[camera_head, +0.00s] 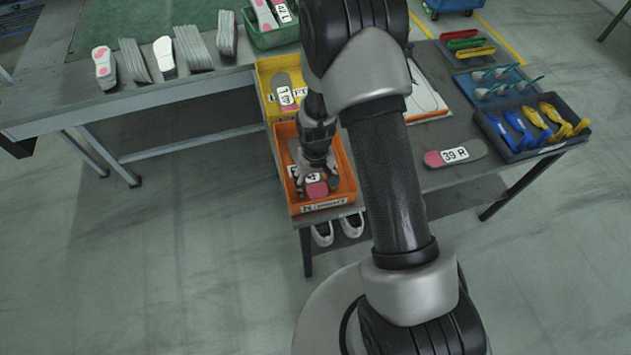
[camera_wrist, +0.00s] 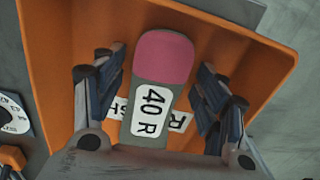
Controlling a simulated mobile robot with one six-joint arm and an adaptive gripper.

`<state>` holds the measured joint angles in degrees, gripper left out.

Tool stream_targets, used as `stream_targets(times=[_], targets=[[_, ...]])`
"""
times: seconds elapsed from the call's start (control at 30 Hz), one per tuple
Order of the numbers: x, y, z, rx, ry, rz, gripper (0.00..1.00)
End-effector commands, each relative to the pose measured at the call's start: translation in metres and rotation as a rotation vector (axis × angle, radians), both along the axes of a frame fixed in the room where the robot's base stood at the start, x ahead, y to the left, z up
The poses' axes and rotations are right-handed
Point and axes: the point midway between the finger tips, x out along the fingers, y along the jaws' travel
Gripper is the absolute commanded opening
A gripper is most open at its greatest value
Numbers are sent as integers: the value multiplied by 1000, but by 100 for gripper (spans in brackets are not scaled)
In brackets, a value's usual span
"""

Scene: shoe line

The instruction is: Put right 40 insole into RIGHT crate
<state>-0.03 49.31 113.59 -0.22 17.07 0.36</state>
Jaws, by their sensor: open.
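The right 40 insole, grey with a pink end and a label "40 R" (camera_wrist: 152,105), is inside the orange crate (camera_wrist: 255,75). In the head view its pink end (camera_head: 317,190) shows in the orange crate (camera_head: 346,165) at the table's near end. My gripper (camera_head: 317,181) reaches down into this crate. In the wrist view my gripper (camera_wrist: 155,75) is open, with its fingers apart on either side of the insole. A white label lies partly hidden beneath the insole.
Behind stands a yellow crate (camera_head: 264,72) with a labelled insole in it. A "39 R" insole (camera_head: 455,153) lies on the table to the right. A dark tray (camera_head: 510,150) with blue and yellow pieces is beyond it. White-soled shoes (camera_head: 352,225) sit below.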

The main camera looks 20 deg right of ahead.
Motion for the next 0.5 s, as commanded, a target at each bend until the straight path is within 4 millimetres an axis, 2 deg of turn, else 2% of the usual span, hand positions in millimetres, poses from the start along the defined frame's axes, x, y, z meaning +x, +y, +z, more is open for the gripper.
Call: stream_targets(times=[0.33,0.5], targets=[[0,0,2,0,0,0,70],[1,0,22,0,-3,0,70]])
